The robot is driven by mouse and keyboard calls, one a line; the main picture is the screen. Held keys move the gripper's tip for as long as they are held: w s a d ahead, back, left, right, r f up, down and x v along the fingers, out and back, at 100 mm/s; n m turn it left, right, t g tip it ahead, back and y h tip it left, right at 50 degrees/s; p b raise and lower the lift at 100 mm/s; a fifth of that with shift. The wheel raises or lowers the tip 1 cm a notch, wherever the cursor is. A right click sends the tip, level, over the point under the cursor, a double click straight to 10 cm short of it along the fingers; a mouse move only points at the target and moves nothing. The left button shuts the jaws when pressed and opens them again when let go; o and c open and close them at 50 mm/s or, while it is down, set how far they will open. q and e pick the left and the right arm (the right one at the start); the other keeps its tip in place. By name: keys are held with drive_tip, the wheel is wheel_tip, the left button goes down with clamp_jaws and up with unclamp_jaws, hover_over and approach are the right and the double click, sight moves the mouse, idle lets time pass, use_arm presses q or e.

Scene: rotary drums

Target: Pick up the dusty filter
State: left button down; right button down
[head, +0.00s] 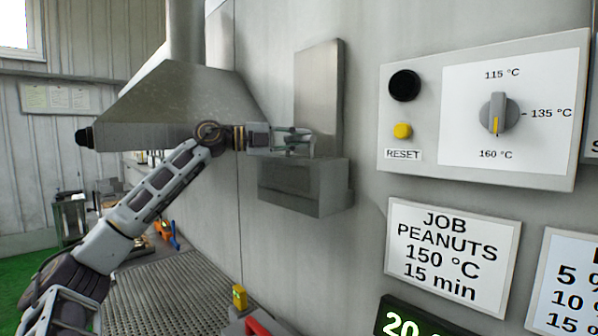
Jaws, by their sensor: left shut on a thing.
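A grey metal box (303,190) is fixed to the pale wall, with an upright flat metal panel (318,90) behind its open top. My left gripper (298,141) reaches in from the left just above the box, in front of the panel. Its fingers are shut on a small grey piece at the box's top, which I take to be the dusty filter. The fingers and the box front hide most of the filter, so I cannot tell how deep it sits. My right gripper is not in view.
A control panel (484,110) with a temperature knob (498,116) and a yellow reset button (402,131) is on the wall to the right. A job sign (451,254) hangs below it. A metal hood (185,98) and a perforated grey surface (180,290) lie left.

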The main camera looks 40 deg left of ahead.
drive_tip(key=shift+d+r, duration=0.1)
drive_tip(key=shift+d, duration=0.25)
use_arm(q)
drive_tip(key=shift+r, duration=0.15)
